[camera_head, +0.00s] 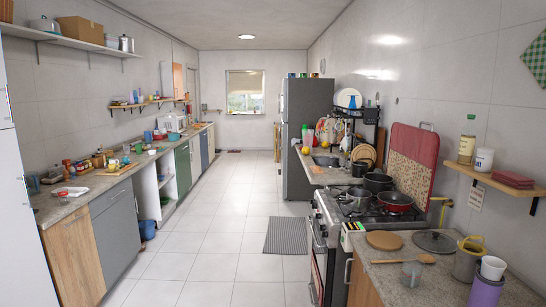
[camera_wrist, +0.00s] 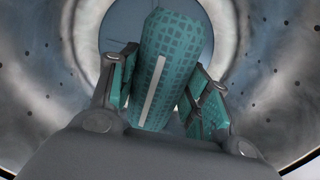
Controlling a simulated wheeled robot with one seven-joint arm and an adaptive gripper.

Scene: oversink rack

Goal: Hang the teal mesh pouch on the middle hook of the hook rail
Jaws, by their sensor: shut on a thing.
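The teal mesh pouch (camera_wrist: 175,42) fills the middle of the wrist view, with a dark grid pattern and a pale strip along its near side. My gripper (camera_wrist: 160,72) is shut on it, one finger on each side. The pouch's far end points away from the gripper. The wrist view does not show a hook on either side of it. In the head view my gripper and the pouch are not seen. A dark rack (camera_head: 352,112) stands over the sink (camera_head: 326,161) there; the hook rail and its middle hook are too small to make out.
In the wrist view a round, grey, metal-like wall (camera_wrist: 45,70) surrounds the gripper. In the head view, a stove (camera_head: 340,212) with pots, a red-edged board (camera_head: 412,165) and a cluttered counter (camera_head: 450,285) line the right. The aisle floor (camera_head: 200,245) is mostly clear, with a grey mat (camera_head: 286,236).

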